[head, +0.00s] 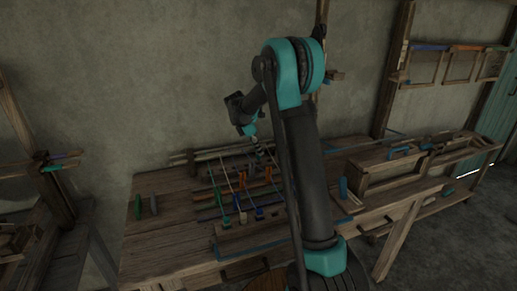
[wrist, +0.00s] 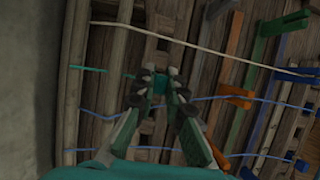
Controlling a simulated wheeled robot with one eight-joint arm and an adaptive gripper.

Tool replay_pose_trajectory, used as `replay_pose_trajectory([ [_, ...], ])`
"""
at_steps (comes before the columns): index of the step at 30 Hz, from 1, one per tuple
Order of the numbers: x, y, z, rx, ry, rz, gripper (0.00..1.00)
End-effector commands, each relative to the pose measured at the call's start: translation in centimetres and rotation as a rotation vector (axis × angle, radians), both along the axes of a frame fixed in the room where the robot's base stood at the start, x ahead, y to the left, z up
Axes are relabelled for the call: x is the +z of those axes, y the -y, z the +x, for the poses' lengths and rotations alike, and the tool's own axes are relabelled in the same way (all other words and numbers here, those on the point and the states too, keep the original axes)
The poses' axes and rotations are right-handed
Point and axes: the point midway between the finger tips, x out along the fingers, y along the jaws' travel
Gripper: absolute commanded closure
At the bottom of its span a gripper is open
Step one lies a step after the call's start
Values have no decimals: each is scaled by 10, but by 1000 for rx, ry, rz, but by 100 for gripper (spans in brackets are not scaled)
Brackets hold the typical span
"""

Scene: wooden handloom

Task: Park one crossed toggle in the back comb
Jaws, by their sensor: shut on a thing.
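In the wrist view my gripper (wrist: 160,84) is shut on a small teal toggle (wrist: 160,88); the fingers hide most of it. A short teal cord (wrist: 85,69) runs left of the fingers. The gripper is over a dark slotted wooden rail (wrist: 163,28) beside the back beams; this looks like the back comb. I cannot tell whether the toggle touches it. In the head view the gripper (head: 258,149) is at the back of the loom, its tips small and dark. A white cord (wrist: 215,50) and a blue cord (wrist: 215,98) cross the wrist view.
Orange pegs (head: 240,181) stand mid-loom in the head view. Green (head: 227,219) and blue (head: 243,216) toggles sit along the front. A wooden box frame (head: 385,170) is on the bench at right. The wall is close behind the loom.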

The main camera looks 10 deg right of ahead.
Motion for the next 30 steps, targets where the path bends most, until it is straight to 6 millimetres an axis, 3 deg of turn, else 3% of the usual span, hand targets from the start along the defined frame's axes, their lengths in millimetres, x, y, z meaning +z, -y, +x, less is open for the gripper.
replay_pose_trajectory([
  [30,-36,0,0,0,0,0,100],
])
